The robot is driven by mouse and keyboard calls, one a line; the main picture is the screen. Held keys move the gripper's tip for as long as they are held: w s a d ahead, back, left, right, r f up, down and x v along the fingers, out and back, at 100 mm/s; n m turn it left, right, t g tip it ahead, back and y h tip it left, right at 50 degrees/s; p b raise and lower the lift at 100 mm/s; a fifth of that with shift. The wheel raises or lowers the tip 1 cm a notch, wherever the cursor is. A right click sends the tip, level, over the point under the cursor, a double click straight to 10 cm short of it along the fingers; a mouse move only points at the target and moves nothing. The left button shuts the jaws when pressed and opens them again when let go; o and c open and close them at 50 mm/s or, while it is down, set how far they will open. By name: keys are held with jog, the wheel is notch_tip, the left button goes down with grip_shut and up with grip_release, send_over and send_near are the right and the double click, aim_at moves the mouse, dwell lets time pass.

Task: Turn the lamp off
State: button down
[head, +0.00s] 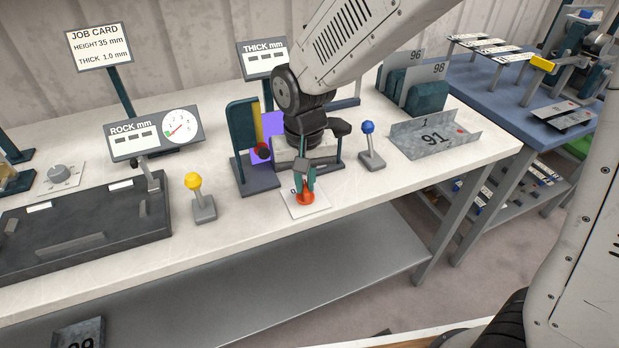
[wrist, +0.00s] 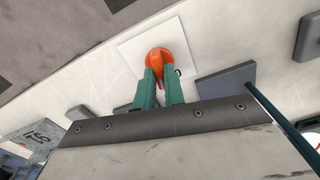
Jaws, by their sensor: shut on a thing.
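An orange rotary knob (head: 306,196) sits on a white square plate (head: 296,210) near the front edge of the white bench. My gripper (head: 306,182) reaches down to it from above, with its green fingers shut on the knob. In the wrist view, the orange knob (wrist: 159,60) shows between and beyond the tips of my gripper (wrist: 159,78), on the white plate (wrist: 132,48). A small dark mark lies beside the knob on the plate. I cannot pick out a lamp for certain in either view.
A yellow-topped lever (head: 194,182) stands left of the plate and a blue-topped lever (head: 368,128) stands right. A dark upright fixture (head: 243,140) stands just behind. Bare bench lies right of the plate.

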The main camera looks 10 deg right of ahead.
aim_at(305, 185)
jog(key=n, duration=0.4)
jog(key=shift+n, duration=0.3)
jog(key=shift+f+n, duration=0.1)
jog(key=shift+n, duration=1.8)
jog(key=shift+d, duration=0.1)
jog(key=c, duration=1.5)
grip_release()
jog(key=shift+d, duration=0.15)
jog(key=shift+a, duration=0.2)
notch_tip(305, 185, up, 8)
jog(key=shift+f, duration=0.1)
